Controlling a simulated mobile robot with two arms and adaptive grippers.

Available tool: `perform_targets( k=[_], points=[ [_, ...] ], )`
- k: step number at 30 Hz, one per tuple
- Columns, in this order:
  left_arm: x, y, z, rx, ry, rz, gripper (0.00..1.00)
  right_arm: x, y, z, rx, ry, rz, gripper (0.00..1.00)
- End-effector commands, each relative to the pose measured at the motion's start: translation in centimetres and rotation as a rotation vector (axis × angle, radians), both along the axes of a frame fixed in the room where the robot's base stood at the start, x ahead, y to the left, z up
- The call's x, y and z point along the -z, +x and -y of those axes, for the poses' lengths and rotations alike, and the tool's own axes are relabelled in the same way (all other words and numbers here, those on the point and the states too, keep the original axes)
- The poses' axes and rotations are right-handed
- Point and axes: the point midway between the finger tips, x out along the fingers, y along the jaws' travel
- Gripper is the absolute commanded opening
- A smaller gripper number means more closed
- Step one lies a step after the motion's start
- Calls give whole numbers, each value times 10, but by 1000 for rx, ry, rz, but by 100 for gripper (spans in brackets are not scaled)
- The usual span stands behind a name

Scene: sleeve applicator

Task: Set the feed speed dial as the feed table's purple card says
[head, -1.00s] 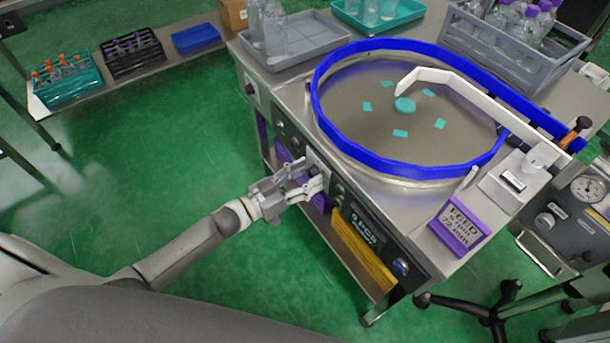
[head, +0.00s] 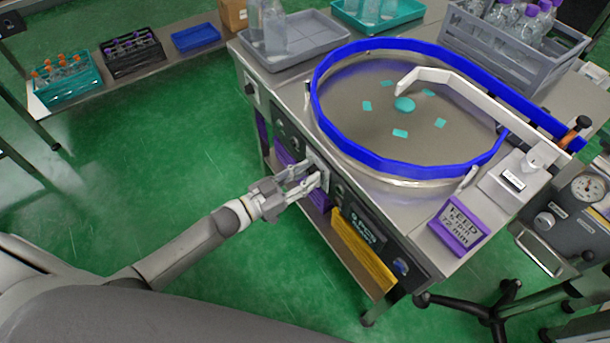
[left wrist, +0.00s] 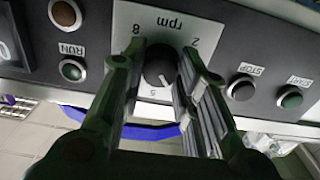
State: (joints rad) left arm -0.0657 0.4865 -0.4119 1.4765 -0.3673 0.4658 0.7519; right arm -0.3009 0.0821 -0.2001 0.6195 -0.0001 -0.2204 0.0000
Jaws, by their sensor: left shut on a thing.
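The feed speed dial (left wrist: 160,68) is a dark round knob on a light plate marked "rpm" with 2, 5 and 8, upside down in the left wrist view. A pale mark on the knob is near its 5 side, but the exact setting is unclear. My left gripper (head: 316,172) is at the feed table's front panel, shut on the dial with a finger on each side (left wrist: 163,58). The purple card (head: 459,226) stands at the table's front right corner; it seems to read "FEED 5 rpm 72 mm", the first digit blurred. My right gripper is out of view.
The round feed table (head: 400,110) has a blue rim and teal pieces on it. RUN (left wrist: 72,70), STOP (left wrist: 242,87) and START (left wrist: 290,97) controls flank the dial closely. The green floor at left is open.

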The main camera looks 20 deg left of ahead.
Motion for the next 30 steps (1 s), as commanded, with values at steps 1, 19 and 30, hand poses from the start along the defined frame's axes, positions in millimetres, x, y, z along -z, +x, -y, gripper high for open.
perform_targets(
  k=[1,19,30],
  points=[
    [0,0,0,-1,24,18,5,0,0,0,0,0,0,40],
    [0,0,0,0,399,313,5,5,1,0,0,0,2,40],
    [0,0,0,-1,517,404,4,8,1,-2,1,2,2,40]
  ],
)
